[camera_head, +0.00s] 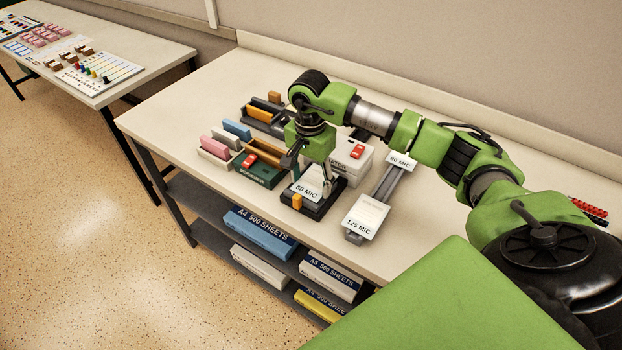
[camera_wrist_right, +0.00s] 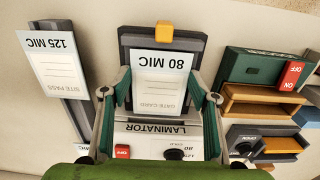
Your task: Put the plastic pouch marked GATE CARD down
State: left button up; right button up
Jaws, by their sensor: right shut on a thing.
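The clear-and-white plastic pouch marked GATE CARD and 80 MIC (camera_wrist_right: 160,82) is between the two fingers of my right gripper (camera_wrist_right: 159,92) in the wrist view. In the head view my right gripper (camera_head: 312,178) points down, shut on the pouch (camera_head: 308,190). The pouch is over a black tray (camera_head: 322,207) with an orange tab, in front of the white laminator (camera_head: 352,160). I cannot tell whether the pouch touches the tray. My left gripper is not in view.
A SITE PASS pouch marked 125 MIC (camera_head: 366,216) rests on a narrow grey stand beside the tray. A green unit with a red switch (camera_head: 262,170) and holders with coloured blocks (camera_head: 237,129) stand to the left. The table's front right (camera_head: 410,240) is bare.

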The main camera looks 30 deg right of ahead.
aim_at(310, 186)
jog(key=o, duration=0.7)
jog(key=shift+f, duration=0.1)
jog(key=shift+r, duration=0.3)
notch_tip(310, 186, up, 12)
jog(key=b, duration=0.3)
jog(key=shift+f+b, duration=0.1)
jog(key=shift+b, duration=0.2)
